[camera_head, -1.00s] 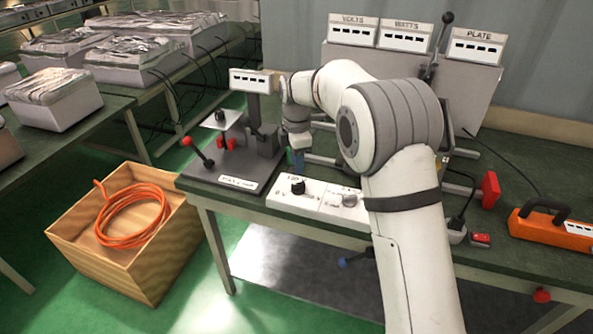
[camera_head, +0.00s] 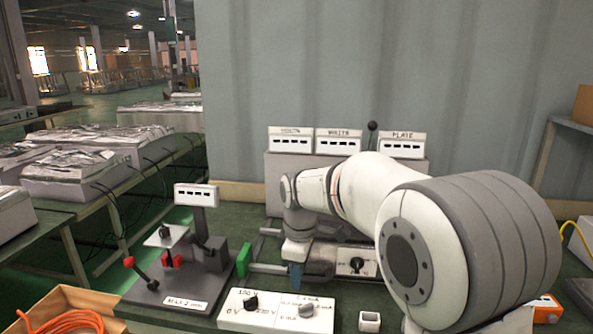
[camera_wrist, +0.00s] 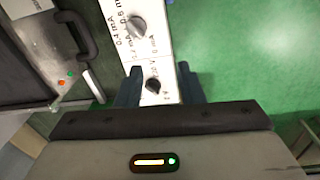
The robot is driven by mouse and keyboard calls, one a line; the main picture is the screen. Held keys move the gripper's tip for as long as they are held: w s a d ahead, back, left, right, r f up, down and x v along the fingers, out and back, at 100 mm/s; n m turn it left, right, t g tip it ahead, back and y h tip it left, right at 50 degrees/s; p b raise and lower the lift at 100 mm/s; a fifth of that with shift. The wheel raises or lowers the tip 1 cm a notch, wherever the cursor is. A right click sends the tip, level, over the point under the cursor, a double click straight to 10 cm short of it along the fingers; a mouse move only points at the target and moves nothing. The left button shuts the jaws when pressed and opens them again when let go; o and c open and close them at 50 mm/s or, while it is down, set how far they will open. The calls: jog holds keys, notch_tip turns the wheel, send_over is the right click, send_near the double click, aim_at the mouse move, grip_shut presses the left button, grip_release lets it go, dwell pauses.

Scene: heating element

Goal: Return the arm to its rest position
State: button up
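My arm is bent over the bench, with its white and grey elbow large at the right of the head view. My gripper (camera_head: 295,276) points down just behind the white knob box (camera_head: 268,318). In the wrist view my gripper (camera_wrist: 159,82) has its two dark blue fingers apart, with nothing held between them. The white knob box also shows in the wrist view (camera_wrist: 163,68), beyond the fingers, with a black knob (camera_wrist: 152,86) and a grey knob (camera_wrist: 137,27). I cannot tell the height of the fingertips above the bench.
A small stand with a display (camera_head: 197,195) is at the left of the bench. A grey cabinet with several meters (camera_head: 338,141) stands behind my arm. A wooden crate with an orange hose (camera_head: 62,322) is at lower left. A small white cup-like block (camera_head: 369,321) sits right of the knob box.

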jog(key=s+d+f+m, duration=0.1)
jog(key=s+d+m, duration=0.6)
jog(key=s, duration=0.4)
jog(key=s+d+m+t, duration=0.1)
jog(key=s+d+m, duration=0.7)
jog(key=s, duration=0.4)
jog(key=shift+f+t, duration=0.3)
jog(key=shift+f, duration=0.05)
jog(key=shift+s, duration=0.1)
